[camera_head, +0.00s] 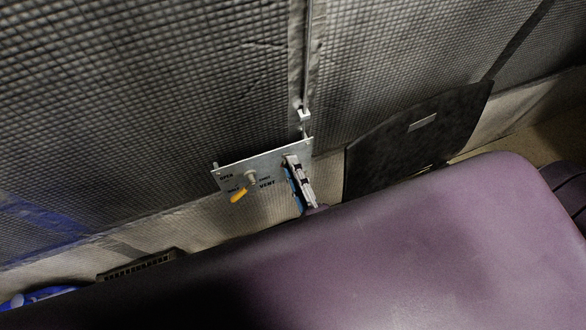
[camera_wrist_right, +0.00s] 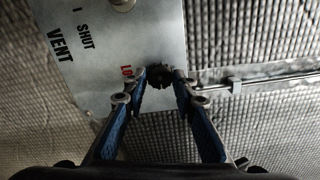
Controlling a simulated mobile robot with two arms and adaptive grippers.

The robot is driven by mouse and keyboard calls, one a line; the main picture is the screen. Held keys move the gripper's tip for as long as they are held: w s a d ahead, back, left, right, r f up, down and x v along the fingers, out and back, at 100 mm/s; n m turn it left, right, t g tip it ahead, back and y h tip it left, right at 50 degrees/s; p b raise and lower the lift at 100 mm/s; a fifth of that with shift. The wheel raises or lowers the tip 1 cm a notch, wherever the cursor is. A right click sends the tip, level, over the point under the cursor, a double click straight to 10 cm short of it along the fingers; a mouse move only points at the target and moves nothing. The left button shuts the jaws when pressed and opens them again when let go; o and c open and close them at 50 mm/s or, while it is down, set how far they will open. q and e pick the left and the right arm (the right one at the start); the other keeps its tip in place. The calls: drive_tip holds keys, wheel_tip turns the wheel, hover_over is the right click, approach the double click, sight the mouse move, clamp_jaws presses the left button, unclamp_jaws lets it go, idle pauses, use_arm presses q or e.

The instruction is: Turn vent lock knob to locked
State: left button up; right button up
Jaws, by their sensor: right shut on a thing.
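The vent lock knob (camera_wrist_right: 158,74) is small and dark, near the edge of a grey metal panel (camera_wrist_right: 95,50). In the right wrist view my right gripper (camera_wrist_right: 160,80) has its blue-backed fingers on either side of the knob and is shut on it. A red label (camera_wrist_right: 126,71) beside the knob is partly covered by a finger, so the knob's setting cannot be read. In the head view the panel (camera_head: 235,172) hangs at the quilted wall, and my right gripper (camera_head: 295,178) is at its right end, hiding the knob. My left gripper is not in view.
A yellow vent lever (camera_head: 239,195) on the panel points down-left, near the OPEN, HALF and SHUT lettering. A thin metal rod (camera_head: 305,80) runs along the quilted wall (camera_head: 150,80). A dark flat board (camera_head: 415,140) stands right of the panel. A black grille (camera_head: 138,264) lies lower left.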

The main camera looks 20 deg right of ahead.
drive_tip(key=shift+f, duration=0.1)
drive_tip(key=o, duration=1.2)
drive_tip(key=shift+c, duration=0.2)
drive_tip(key=s, duration=1.2)
drive_tip(key=shift+d, duration=0.2)
